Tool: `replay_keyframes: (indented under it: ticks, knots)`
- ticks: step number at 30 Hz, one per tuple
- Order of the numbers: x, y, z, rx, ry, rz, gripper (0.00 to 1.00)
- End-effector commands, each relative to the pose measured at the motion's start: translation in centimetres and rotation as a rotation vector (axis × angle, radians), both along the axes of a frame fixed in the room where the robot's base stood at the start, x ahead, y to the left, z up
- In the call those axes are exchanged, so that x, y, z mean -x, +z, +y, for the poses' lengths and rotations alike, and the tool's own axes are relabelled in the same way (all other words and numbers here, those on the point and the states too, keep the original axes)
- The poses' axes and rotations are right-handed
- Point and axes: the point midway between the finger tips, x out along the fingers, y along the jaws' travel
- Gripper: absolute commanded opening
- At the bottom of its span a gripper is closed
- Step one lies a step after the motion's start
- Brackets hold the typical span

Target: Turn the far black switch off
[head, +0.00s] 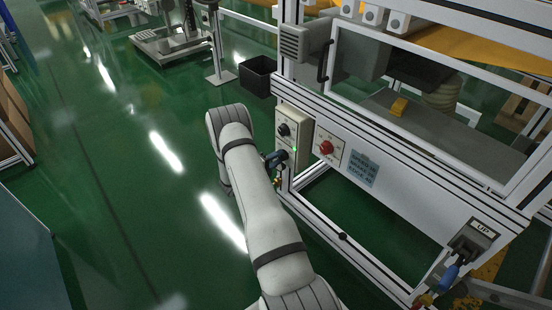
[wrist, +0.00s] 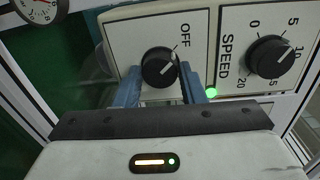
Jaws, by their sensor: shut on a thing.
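The black switch (wrist: 157,68) is a round knob on a pale panel, with OFF printed to its upper right in the wrist view. Its white pointer mark lies toward its right side, and its exact angle is hard to tell. My gripper (wrist: 160,85) has one blue finger on each side of this knob and is shut on it. In the head view my gripper (head: 276,158) is at the lower part of the control box (head: 301,124) on the machine's left post, and hides the switch there.
A black SPEED dial (wrist: 270,56) sits beside the switch; it also shows in the head view (head: 284,130). A green light (wrist: 212,93) is near the right finger. A red knob (head: 326,147) is on the front panel. A black bin (head: 257,76) stands behind; green floor is open at left.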

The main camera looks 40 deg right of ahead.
Motion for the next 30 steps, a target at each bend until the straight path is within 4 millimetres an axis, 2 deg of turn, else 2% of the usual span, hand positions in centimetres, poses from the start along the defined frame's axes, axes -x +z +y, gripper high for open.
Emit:
replay_keyframes:
  ticks: [20, 21, 28, 30]
  knots:
    - [-0.17, 0.06, -0.01, 0.006, 0.003, 0.064, 0.14]
    - [-0.17, 0.06, -0.02, 0.006, 0.003, 0.064, 0.37]
    - [-0.09, 0.02, -0.02, 0.005, 0.001, 0.065, 0.56]
    - [-0.07, 0.01, -0.02, 0.005, 0.001, 0.065, 0.58]
